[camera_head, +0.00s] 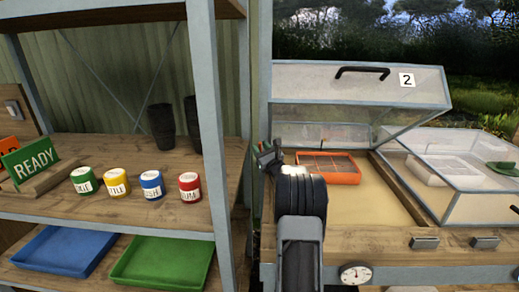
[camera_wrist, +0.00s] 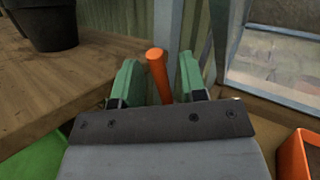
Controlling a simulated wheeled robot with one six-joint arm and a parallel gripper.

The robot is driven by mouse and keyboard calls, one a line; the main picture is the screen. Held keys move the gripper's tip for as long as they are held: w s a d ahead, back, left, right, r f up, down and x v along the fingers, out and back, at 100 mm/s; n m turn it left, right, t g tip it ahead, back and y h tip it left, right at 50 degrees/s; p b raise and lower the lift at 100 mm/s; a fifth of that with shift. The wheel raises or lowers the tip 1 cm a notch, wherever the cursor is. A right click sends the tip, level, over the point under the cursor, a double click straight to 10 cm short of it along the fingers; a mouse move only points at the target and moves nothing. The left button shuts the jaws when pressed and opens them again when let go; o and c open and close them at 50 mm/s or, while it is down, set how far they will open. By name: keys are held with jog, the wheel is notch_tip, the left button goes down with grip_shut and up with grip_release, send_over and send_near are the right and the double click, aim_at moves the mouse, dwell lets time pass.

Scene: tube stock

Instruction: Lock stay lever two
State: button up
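The orange stay lever (camera_wrist: 157,72) stands between the two green fingers of my gripper (camera_wrist: 158,82) in the wrist view. My gripper is open, with a gap on each side of the lever. In the head view my gripper (camera_head: 267,154) is at the left edge of the cold frame, and the lever is mostly hidden there. The lid marked 2 (camera_head: 345,90) is raised, with a black handle (camera_head: 362,70) on it. I cannot tell from these views whether the lever is locked.
A grey shelf post (camera_head: 207,110) stands close left of my arm. The shelf holds several labelled cans (camera_head: 151,184) and dark pots (camera_head: 161,126). An orange tray (camera_head: 329,178) sits inside the frame. Another glazed lid (camera_head: 465,170) lies to the right.

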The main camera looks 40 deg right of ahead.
jog(key=shift+v, duration=3.5)
jog(key=shift+r, duration=0.3)
jog(key=s+r+m+g+h+p, duration=0.15)
jog(key=s+r+g+p, duration=0.35)
jog(key=p, duration=1.7)
jog(key=shift+n+t+y, duration=0.25)
jog(key=shift+t, duration=0.45)
jog(key=w+f+p, duration=0.1)
jog(key=w, duration=0.2)
jog(key=w+f+p, duration=0.1)
jog(key=w, duration=0.3)
jog(key=w+f+p, duration=0.1)
jog(key=w, duration=0.3)
jog(key=shift+w+d+f, duration=0.1)
jog(key=shift+d+f, duration=0.05)
jog(key=shift+d, duration=0.15)
